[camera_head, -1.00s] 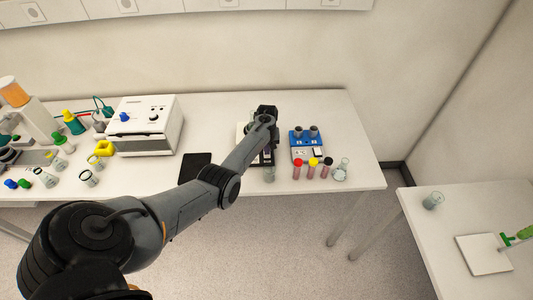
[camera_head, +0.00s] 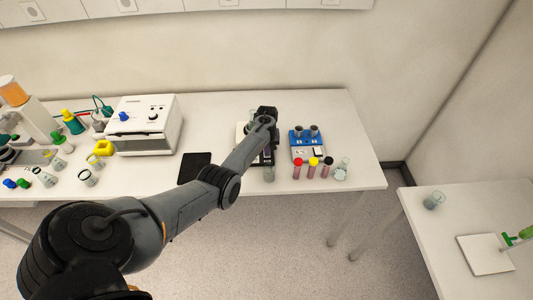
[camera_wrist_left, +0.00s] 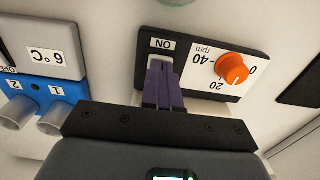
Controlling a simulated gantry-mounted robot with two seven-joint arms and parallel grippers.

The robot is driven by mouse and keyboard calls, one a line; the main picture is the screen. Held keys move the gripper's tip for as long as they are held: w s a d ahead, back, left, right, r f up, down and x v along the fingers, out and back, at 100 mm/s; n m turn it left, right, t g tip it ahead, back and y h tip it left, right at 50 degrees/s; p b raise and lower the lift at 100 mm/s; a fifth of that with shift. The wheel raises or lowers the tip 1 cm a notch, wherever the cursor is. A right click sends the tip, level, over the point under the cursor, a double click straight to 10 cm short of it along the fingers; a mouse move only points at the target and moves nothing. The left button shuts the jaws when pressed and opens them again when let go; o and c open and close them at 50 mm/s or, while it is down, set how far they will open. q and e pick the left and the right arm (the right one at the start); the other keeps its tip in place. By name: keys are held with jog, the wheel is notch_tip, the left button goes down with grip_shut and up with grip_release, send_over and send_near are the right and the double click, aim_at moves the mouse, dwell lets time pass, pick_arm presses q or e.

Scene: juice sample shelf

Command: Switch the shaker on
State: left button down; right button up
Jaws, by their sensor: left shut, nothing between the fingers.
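In the left wrist view the shaker's front panel (camera_wrist_left: 205,60) shows an ON label (camera_wrist_left: 163,45), an orange knob (camera_wrist_left: 232,69) and an rpm scale. My left gripper (camera_wrist_left: 163,72) is shut and empty. Its purple fingertips are at the switch just below the ON label and cover most of it. I cannot tell whether they press it or whether the switch is on. In the head view the shaker (camera_head: 241,131) stands on the bench, mostly hidden behind my left arm. My right gripper is not in view.
A blue device (camera_head: 306,146) with a 6°C display stands close to the right of the shaker. A black pad (camera_head: 195,168) and white box (camera_head: 146,127) are to the left.

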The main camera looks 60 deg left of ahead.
pick_arm(q)
jog(key=shift+f+b, duration=0.35)
jog(key=shift+f, duration=0.15)
jog(key=shift+r, duration=0.15)
notch_tip(320, 180, up, 7)
jog(key=p, duration=0.7)
dwell(0.3)
jog(key=shift+s+p, duration=0.1)
jog(key=shift+p, duration=0.2)
